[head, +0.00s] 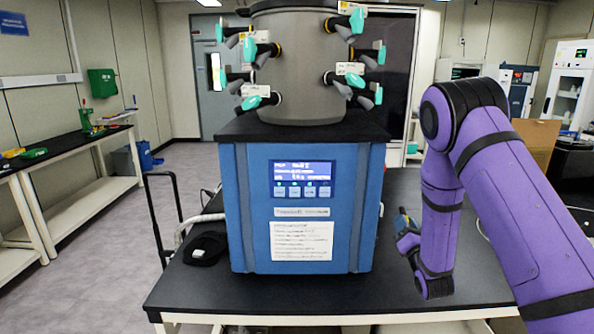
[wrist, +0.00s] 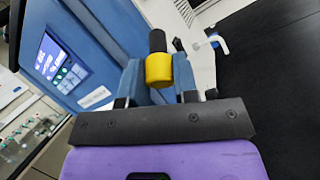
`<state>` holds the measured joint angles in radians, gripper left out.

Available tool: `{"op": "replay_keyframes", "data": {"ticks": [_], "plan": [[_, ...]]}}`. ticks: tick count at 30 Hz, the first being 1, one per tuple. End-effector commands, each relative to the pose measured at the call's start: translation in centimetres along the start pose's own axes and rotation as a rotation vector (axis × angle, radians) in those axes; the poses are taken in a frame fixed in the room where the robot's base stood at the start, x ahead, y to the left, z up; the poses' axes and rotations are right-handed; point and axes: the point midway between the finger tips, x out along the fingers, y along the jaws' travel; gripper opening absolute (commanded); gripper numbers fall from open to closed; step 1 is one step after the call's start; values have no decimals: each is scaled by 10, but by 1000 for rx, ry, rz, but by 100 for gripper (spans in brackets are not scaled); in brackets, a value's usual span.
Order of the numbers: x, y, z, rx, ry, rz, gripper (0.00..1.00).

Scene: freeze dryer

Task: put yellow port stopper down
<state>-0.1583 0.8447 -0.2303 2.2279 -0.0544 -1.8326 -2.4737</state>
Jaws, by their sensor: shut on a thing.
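The yellow port stopper (wrist: 158,70) has a yellow body with a black end that points away from me in the wrist view. My gripper (wrist: 158,80) is shut on it, with a blue finger on each side. In the head view my purple arm reaches down on the right, and my gripper (head: 404,225) is above the black bench top, right of the freeze dryer (head: 308,205). The stopper cannot be made out clearly there. The wrist view shows the dryer's blue body (wrist: 85,45) to the left, apart from the stopper.
The black bench top (head: 330,293) is clear in front of the dryer; its right side also shows clear in the wrist view (wrist: 280,75). A metal chamber (head: 302,70) with several teal-handled ports tops the dryer. A black item (head: 205,248) lies left of it.

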Motion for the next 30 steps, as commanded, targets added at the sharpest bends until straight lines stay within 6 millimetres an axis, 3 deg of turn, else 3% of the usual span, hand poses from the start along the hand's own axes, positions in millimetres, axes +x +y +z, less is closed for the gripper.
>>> {"op": "replay_keyframes", "data": {"ticks": [12,21,30], "plan": [[-2,4,4,-107,-143,-272,0],[-7,6,10,-134,-181,-348,0],[-27,-12,-23,-117,-149,-310,0]]}}
